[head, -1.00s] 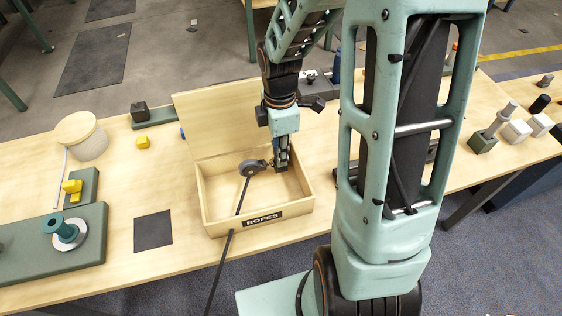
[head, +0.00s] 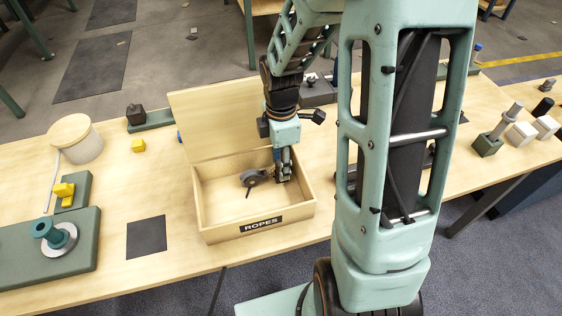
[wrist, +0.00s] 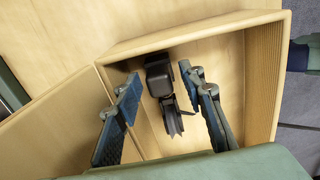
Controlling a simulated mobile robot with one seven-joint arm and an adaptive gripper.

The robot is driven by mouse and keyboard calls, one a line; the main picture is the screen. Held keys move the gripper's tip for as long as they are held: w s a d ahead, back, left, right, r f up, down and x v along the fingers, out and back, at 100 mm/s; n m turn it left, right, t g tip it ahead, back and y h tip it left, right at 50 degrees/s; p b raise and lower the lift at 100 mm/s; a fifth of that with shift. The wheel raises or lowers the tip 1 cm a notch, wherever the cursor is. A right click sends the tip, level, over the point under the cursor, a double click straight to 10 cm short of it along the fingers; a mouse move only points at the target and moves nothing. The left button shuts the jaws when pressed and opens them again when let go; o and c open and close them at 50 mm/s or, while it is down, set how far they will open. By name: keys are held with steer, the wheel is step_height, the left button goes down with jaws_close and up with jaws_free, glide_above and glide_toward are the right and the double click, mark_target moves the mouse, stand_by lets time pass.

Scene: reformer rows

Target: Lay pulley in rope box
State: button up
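The pulley (head: 253,177) is dark grey with a short dark tail, and is inside the open wooden rope box (head: 212,231) labelled ROPES. It appears to lie on the box floor, left of my gripper (head: 283,178) in the head view. In the wrist view the pulley (wrist: 160,84) shows between the spread fingers of my gripper (wrist: 159,78), with visible gaps on both sides. My gripper is open and its fingers are down inside the box (wrist: 262,85). The pulley's underside is hidden.
The box's lid (head: 215,120) stands open at the back. A dark square mat (head: 146,236) lies left of the box. The table between mat and box is clear.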

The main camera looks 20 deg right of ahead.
steer(key=shift+r, duration=0.1)
step_height(320, 180, up, 12)
steer(key=p, duration=0.2)
stand_by(0.4)
stand_by(0.4)
